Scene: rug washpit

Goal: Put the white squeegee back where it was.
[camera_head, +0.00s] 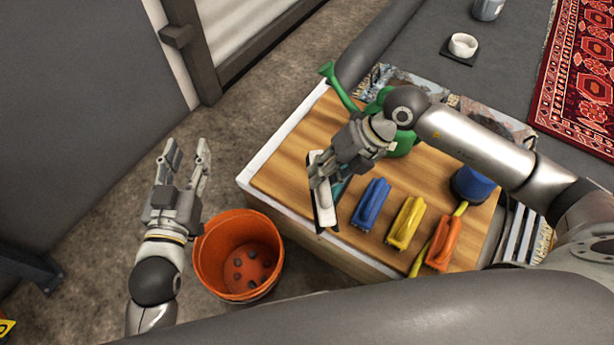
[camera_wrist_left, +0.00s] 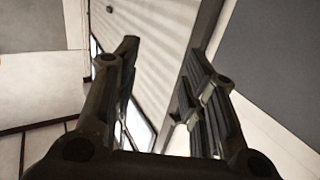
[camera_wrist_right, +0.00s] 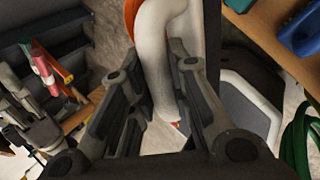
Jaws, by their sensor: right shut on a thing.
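The white squeegee (camera_head: 322,207) is at the left edge of the wooden tabletop in the head view, with a dark edge along it. My right gripper (camera_head: 320,179) is shut on it. In the right wrist view its curved white handle (camera_wrist_right: 162,45) runs between the fingers (camera_wrist_right: 170,110). I cannot tell whether the squeegee touches the tabletop. My left gripper (camera_head: 188,150) is open and empty, left of the table above the floor; its spread fingers also show in the left wrist view (camera_wrist_left: 158,75).
The wooden table (camera_head: 290,165) bears blue (camera_head: 371,204), yellow (camera_head: 405,222) and orange (camera_head: 444,243) handled tools in a row. A teal thing is partly hidden beside my right gripper. A green watering can (camera_head: 345,92) stands behind. An orange bucket (camera_head: 212,262) stands on the floor, left of the table.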

